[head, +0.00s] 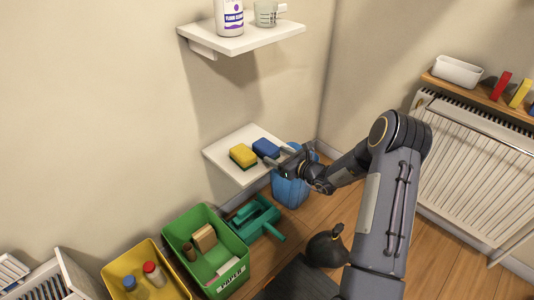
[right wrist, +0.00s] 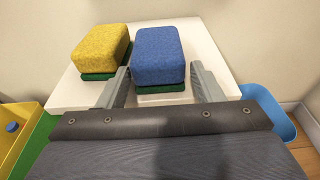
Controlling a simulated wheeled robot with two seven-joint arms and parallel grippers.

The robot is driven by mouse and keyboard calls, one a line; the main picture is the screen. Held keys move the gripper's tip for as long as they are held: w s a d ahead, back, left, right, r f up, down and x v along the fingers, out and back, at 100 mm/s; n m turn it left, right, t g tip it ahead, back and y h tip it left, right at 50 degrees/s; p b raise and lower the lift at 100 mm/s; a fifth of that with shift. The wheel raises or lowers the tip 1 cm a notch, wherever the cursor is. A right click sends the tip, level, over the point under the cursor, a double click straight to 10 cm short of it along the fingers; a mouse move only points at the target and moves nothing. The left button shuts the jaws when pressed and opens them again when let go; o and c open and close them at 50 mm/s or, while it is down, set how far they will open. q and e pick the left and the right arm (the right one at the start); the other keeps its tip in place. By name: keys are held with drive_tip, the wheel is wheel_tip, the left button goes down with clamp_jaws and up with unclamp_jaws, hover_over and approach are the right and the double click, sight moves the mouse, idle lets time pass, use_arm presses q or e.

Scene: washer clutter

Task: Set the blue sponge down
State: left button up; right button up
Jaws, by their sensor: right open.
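The blue sponge (head: 265,148), with a dark green underside, rests on the white lower shelf (head: 236,173). In the right wrist view the blue sponge (right wrist: 158,56) lies between the two fingers of my right gripper (right wrist: 165,88), with a gap on the right side and a narrow one on the left. My right gripper (head: 287,160) is open at the shelf's right end. A yellow sponge (head: 243,155) with a green underside sits just left of the blue one; it also shows in the right wrist view (right wrist: 100,50). My left gripper is not in view.
A blue bin (head: 291,190) stands below the shelf's right end. A green crate (head: 212,225) and a yellow crate (head: 115,270) stand on the floor. An upper shelf (head: 245,40) holds a bottle (head: 229,18) and a beaker. A radiator (head: 470,170) is at right.

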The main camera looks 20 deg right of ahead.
sight(266, 151)
drive_tip(key=b+x, duration=0.2)
drive_tip(key=x, duration=0.4)
drive_tip(key=shift+a+f, duration=0.15)
drive_tip(key=c, duration=0.7)
